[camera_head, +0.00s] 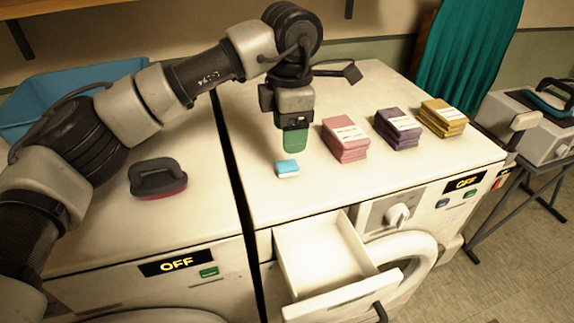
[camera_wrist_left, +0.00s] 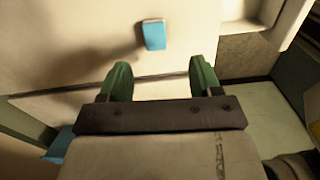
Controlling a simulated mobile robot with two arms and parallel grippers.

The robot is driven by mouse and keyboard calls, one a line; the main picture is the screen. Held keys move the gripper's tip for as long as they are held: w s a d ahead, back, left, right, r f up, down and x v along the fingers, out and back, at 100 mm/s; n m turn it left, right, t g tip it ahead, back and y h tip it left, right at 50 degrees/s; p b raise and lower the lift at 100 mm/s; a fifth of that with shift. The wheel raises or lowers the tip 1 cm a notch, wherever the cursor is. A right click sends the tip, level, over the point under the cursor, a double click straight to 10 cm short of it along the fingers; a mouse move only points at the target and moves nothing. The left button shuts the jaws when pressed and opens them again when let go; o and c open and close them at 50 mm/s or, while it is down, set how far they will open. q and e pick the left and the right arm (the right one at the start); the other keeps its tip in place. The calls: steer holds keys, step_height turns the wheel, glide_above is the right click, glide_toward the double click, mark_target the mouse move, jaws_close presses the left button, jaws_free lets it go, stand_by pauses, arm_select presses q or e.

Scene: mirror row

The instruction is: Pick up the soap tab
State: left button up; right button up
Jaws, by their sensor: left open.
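The soap tab (camera_head: 287,169) is a small blue and white block lying on top of the right-hand washing machine (camera_head: 262,205), near its left edge. It also shows in the left wrist view (camera_wrist_left: 154,35), ahead of the fingers and apart from them. My left gripper (camera_head: 294,150) points down just behind and above the tab. Its two green fingers (camera_wrist_left: 158,80) are open and empty in the left wrist view. In the head view one finger mostly hides the other. My right gripper is not seen.
Pink (camera_head: 345,139), purple (camera_head: 398,130) and yellow (camera_head: 443,118) folded stacks stand right of the tab. An open, empty drawer (camera_head: 327,262) juts out in front. A dark-handled brush (camera_head: 157,178) lies on the left machine. A dark gap separates the machines.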

mark_target(287, 164)
arm_select(q)
step_height(287, 164, down, 3)
steer(key=shift+r, duration=0.1)
steer(key=f, duration=0.1)
steer(key=f+p, duration=0.1)
steer(key=f, duration=0.1)
steer(key=f+p, duration=0.1)
steer(key=shift+w+a+f, duration=0.15)
steer(key=shift+w+a, duration=0.1)
steer(key=shift+w, duration=0.05)
steer(key=shift+f, duration=0.5)
steer(key=c, duration=1)
steer(key=shift+r, duration=0.15)
